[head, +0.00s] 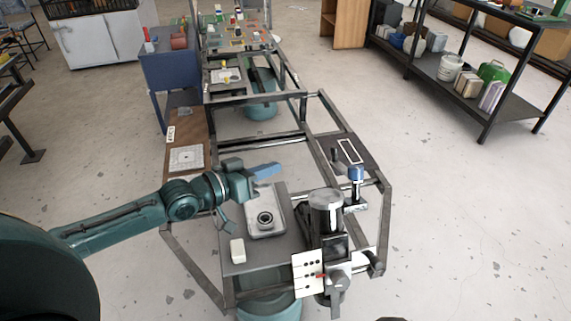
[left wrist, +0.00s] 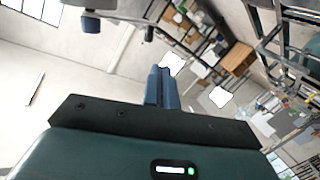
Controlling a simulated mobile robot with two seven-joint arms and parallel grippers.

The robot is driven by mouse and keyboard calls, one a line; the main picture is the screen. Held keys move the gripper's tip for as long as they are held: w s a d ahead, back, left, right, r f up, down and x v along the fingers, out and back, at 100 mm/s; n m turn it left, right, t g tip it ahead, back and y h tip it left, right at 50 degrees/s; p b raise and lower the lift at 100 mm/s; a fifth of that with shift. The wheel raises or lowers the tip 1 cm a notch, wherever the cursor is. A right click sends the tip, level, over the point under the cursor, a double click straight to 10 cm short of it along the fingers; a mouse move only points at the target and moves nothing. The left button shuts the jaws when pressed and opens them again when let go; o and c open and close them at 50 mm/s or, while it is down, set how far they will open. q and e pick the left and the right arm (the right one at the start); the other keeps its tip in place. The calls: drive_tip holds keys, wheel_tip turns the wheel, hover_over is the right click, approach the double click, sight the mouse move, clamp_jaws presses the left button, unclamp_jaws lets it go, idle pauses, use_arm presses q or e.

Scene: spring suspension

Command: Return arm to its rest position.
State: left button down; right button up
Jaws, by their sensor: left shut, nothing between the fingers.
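My left arm reaches in from the left of the head view, over the near-left corner of the metal-framed workbench (head: 268,262). Its gripper (head: 267,171) has blue fingers, shut and empty, pointing right above the bench. The same fingers show together in the left wrist view (left wrist: 161,88), with nothing held and the room tilted behind them. Below the gripper, a light square tray (head: 279,196) holds a dark ring-shaped part (head: 265,219). My right gripper is not in view.
A grey cylindrical press-like device (head: 326,215) and a white panel with buttons (head: 307,273) stand right of the tray. A white block (head: 238,250) lies near the bench's front left. A blue cabinet (head: 168,75) stands further back. Open floor (head: 450,240) lies to the right.

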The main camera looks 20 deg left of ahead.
use_arm(q)
drive_tip(key=s+d+f+g+y+p, duration=0.1)
drive_tip(key=s+d+f+y, duration=0.2)
drive_tip(key=s+f, duration=0.5)
drive_tip(key=s+d+f+g+y+p, duration=0.1)
drive_tip(key=s+d+f+y, duration=0.1)
drive_tip(key=s+f, duration=0.6)
drive_tip(key=s+d, duration=0.1)
drive_tip(key=s, duration=0.2)
drive_tip(key=shift+d+g+y, duration=0.3)
drive_tip(key=shift+d+y, duration=0.1)
